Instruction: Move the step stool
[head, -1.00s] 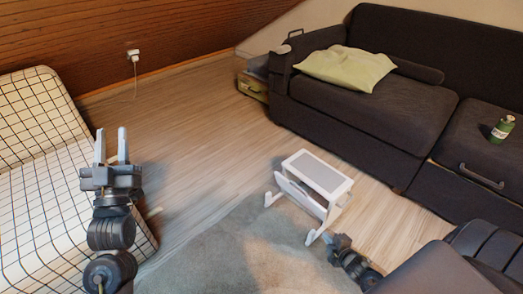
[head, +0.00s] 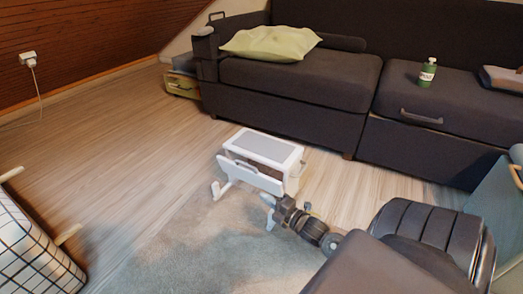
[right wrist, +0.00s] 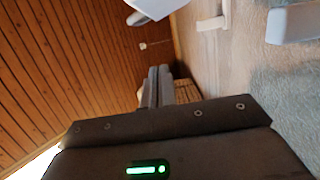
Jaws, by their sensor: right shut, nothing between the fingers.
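The step stool (head: 262,148) is white with a grey top panel. It stands upright on the floor at the edge of the grey rug, in front of the sofa. My right gripper (head: 268,199) is low at the stool's near right side, close to its front leg; I cannot tell whether it touches. In the right wrist view its fingers (right wrist: 158,88) are together and empty, with white parts of the stool (right wrist: 213,20) at the top edge. My left gripper is out of view.
A dark sofa (head: 285,95) with a green pillow (head: 268,43) and a green bottle (head: 427,72) stands behind. A black padded seat (head: 425,235) is at lower right. The wooden floor left of the stool is clear.

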